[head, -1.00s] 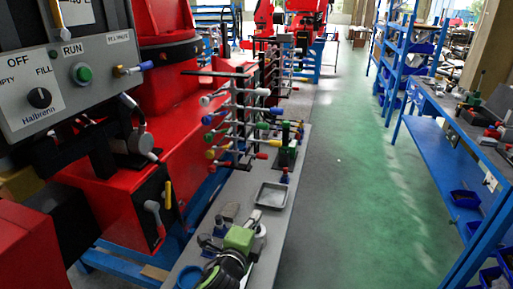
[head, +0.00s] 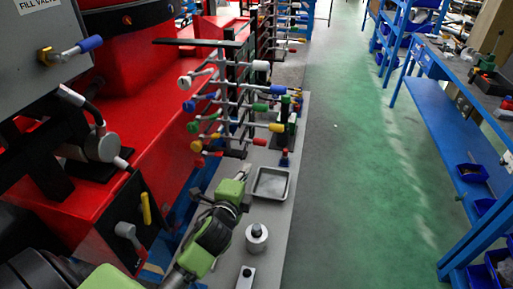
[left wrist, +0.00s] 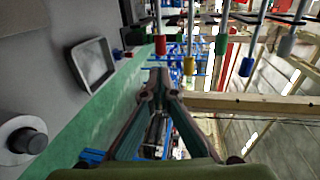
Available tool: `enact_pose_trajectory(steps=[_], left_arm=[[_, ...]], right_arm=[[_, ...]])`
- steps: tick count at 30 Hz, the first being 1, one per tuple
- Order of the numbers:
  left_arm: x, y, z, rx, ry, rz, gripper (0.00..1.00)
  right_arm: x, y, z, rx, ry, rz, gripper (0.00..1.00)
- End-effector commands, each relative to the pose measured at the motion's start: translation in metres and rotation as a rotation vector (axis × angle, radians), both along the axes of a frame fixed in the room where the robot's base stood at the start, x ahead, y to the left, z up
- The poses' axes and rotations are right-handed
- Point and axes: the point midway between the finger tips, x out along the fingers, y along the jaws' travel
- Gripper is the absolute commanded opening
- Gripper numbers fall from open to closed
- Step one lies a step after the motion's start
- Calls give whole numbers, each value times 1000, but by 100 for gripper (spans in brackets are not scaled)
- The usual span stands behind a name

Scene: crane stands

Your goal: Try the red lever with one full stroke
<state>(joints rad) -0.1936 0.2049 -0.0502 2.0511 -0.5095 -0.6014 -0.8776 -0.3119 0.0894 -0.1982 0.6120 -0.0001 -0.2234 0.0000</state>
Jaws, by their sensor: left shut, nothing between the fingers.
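A lever with a red tip (head: 259,142) is the lowest on the right side of the near lever rack (head: 243,100). In the left wrist view the red tip (left wrist: 160,44) shows just beyond my fingertips, with a yellow tip (left wrist: 190,66) and a green tip (left wrist: 221,43) beside it. My left gripper (head: 245,174) is below and near the rack, close to the tray. In the left wrist view its fingers (left wrist: 158,80) are together and empty. They look apart from the red tip; the exact gap cannot be judged. My right gripper is out of view.
A grey tray (head: 271,183) and a metal cylinder with a knob (head: 257,238) stand on the narrow bench. More levers stick out behind the rack. The green aisle is clear.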

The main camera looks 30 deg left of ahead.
Motion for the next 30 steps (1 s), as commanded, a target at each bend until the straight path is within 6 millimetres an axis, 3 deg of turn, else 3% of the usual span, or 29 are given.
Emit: enact_pose_trajectory(steps=[9, 21, 30], left_arm=[[41, 11, -5, 0, -2, 1, 0], [107, 26, -19, -1, -1, 1, 0], [130, 32, -26, -1, 0, 0, 0]], right_arm=[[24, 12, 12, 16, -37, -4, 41], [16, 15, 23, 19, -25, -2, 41], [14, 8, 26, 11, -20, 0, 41]])
